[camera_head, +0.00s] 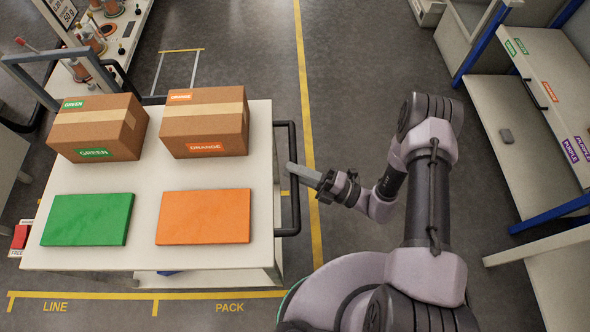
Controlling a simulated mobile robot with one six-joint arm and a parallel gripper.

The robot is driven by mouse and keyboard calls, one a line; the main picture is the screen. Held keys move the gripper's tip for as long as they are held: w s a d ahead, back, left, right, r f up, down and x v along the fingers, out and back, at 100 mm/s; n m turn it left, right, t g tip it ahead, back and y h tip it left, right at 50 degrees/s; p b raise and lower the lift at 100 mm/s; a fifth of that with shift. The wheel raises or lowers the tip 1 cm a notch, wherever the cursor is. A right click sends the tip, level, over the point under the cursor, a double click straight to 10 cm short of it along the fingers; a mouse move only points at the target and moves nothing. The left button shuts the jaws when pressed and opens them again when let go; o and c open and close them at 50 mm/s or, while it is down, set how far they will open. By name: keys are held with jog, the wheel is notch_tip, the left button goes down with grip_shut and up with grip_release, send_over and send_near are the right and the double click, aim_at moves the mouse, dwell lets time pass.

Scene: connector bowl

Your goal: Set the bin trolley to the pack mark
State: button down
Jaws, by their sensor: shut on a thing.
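The bin trolley (145,176) is a white-topped cart standing at left, with a black handle (294,215) on its right side. My gripper (292,170) reaches in from the right and is shut on the upright bar of this handle; its fingertips are partly hard to make out. The pack mark is a yellow floor line with the word PACK (230,308) in front of the trolley's right half. The word LINE (55,307) lies in front of its left half. The trolley's wheels are hidden.
On the trolley stand a green-labelled carton (98,130), an orange-labelled carton (204,125), a green panel (87,220) and an orange panel (204,217). A bench with instruments (100,40) is behind left. Shelving (520,130) stands right. Floor (350,60) between is clear.

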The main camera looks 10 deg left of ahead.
jog(key=c, duration=1.3)
grip_release()
jog(key=shift+w+d, duration=0.1)
jog(key=shift+d, duration=0.1)
jog(key=shift+d, duration=0.1)
jog(key=p+v, duration=0.2)
jog(key=v, duration=1.5)
jog(key=shift+d, duration=0.1)
